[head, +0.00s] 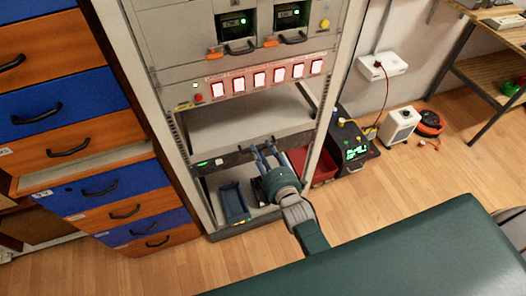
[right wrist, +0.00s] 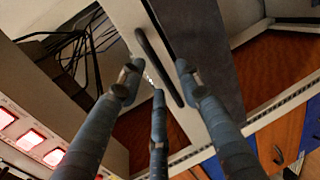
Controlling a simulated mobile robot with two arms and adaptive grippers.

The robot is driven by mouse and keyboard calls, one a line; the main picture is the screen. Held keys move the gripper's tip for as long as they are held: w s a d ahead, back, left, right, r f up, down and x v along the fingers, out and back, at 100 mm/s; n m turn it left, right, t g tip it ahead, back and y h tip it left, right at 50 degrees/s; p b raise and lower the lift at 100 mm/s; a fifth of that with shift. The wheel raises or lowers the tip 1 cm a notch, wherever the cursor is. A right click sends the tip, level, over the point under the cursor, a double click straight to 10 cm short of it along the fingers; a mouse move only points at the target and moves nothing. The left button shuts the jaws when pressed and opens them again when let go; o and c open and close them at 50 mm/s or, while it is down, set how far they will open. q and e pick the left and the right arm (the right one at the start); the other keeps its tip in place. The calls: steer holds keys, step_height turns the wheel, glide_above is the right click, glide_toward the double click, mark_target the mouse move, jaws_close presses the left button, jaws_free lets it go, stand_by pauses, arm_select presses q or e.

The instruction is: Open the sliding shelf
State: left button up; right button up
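The sliding shelf (head: 225,159) is a dark-fronted panel with a grey surface behind it, low in the equipment rack. My right gripper (head: 264,148) is at the middle of its front edge. In the right wrist view, a long black handle (right wrist: 150,50) runs along the shelf front (right wrist: 125,14). The fingers of my right gripper (right wrist: 158,78) are spread apart around the handle, with a gap on both sides. Whether any finger touches it I cannot tell. In the head view the gripper hides the handle. My left gripper is not in view.
The rack (head: 155,100) has lit red-and-white switches above the shelf. Blue and orange drawers (head: 65,100) stand to the left. A green surface (head: 400,262) fills the lower right. Floor in front is clear.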

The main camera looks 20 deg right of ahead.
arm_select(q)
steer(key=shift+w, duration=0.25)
arm_select(e)
jaws_close()
steer(key=shift+s, duration=0.1)
